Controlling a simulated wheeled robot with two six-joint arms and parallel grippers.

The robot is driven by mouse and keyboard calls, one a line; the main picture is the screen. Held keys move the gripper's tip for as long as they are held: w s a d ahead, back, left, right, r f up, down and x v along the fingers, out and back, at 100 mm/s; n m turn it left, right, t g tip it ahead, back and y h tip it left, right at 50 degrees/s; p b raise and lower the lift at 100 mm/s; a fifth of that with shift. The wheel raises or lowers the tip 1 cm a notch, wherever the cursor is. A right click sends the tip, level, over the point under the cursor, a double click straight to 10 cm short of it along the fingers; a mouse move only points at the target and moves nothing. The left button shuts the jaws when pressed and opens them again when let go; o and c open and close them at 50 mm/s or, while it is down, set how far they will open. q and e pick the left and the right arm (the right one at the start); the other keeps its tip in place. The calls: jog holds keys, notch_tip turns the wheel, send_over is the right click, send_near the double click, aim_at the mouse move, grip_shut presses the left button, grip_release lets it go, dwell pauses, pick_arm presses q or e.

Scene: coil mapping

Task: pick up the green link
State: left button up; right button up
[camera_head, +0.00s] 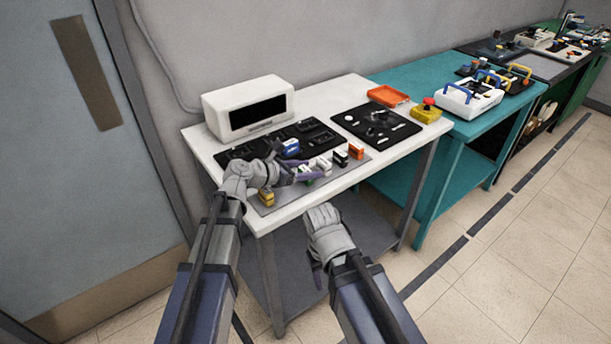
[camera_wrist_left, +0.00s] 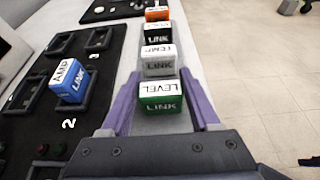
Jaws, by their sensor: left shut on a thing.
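The green link (camera_wrist_left: 161,104), with a white top reading "LEVEL", sits between the purple fingers of my left gripper (camera_wrist_left: 160,85) in the left wrist view. The gripper is shut on it. In the head view my left gripper (camera_head: 301,172) is over the front of the white table and mostly covers the green link. Whether the link is lifted off the grey strip, I cannot tell. My right gripper (camera_head: 317,272) hangs low in front of the table, away from the links; its fingers are mostly hidden behind the hand.
White (camera_head: 323,163), black (camera_head: 340,157) and orange (camera_head: 356,151) links stand in a row beyond the green one. A yellow link (camera_head: 266,198) stands at the near left. A blue "AMP" link (camera_wrist_left: 70,80) is on the black panel by number 2. A white box (camera_head: 249,106) stands behind.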

aim_at(307, 169)
pick_arm(q)
jog(key=shift+c, duration=1.3)
jog(key=shift+r, duration=0.1)
notch_tip(307, 169, up, 11)
jog(key=p, duration=1)
jog(key=shift+f+p, duration=0.2)
jog(key=shift+p, duration=0.15)
